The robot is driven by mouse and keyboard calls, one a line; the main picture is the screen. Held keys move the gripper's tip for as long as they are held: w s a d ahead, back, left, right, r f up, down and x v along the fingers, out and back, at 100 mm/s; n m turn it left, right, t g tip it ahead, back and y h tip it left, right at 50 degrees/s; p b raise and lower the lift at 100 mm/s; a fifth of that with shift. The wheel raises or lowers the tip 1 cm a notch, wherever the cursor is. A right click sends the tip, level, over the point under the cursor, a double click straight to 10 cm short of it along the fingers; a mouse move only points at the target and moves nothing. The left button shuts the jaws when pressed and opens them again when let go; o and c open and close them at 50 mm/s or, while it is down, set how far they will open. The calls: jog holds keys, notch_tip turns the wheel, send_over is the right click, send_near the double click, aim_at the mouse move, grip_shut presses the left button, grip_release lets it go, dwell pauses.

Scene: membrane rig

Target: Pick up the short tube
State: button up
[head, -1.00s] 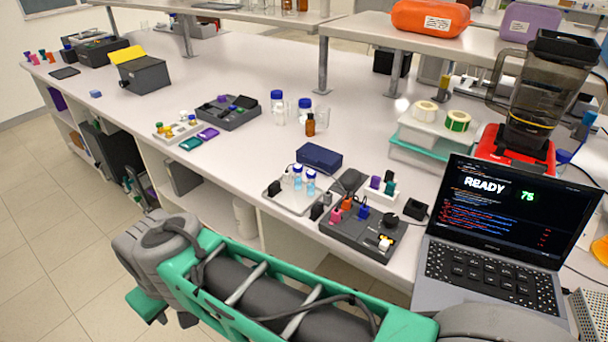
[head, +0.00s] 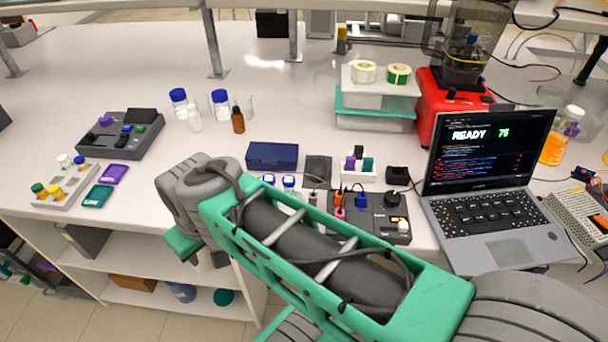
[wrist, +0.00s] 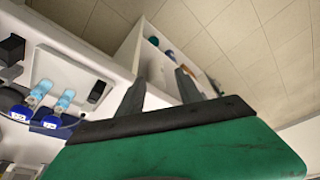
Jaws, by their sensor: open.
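My gripper (wrist: 160,77) is open in the wrist view, with nothing between its two dark fingers. It hangs in front of the bench, with the bench's shelving beyond the fingers. In the head view my arm hides the fingers. Two small clear vials with blue caps (wrist: 64,101) stand on a pale tray (wrist: 75,73), to the left of the fingers in the wrist view. In the head view my arm hides most of them, leaving the blue caps (head: 289,181). I cannot tell which thing is the short tube.
A dark plug module (head: 375,228), a blue box (head: 272,156) and a laptop (head: 490,180) stand near my arm. A rack with coloured caps (head: 62,190) is at the left. Open shelves (head: 150,260) lie below the bench edge.

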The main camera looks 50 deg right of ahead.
jog(key=shift+o, duration=0.3)
jog(key=shift+n+g, duration=0.3)
jog(key=shift+n, duration=0.4)
jog(key=d, duration=0.1)
jog(key=w+d+r+p, duration=0.1)
jog(key=w+d+r, duration=0.1)
jog(key=shift+w+d, duration=0.25)
jog(key=shift+d, duration=0.1)
notch_tip(320, 180, up, 4)
jog(key=n+y+p, duration=0.3)
jog(key=n+p, duration=0.2)
jog(key=n, duration=0.3)
send_over(290, 180)
jog(key=s+d, duration=0.2)
jog(key=shift+d+f, duration=0.1)
jog(key=shift+d, duration=0.05)
jog(key=x, duration=0.5)
jog(key=p+x, duration=0.1)
jog(key=x, duration=0.1)
jog(key=shift+w+a, duration=0.35)
jog(key=shift+w, duration=0.05)
jog(key=shift+c, duration=0.3)
grip_shut()
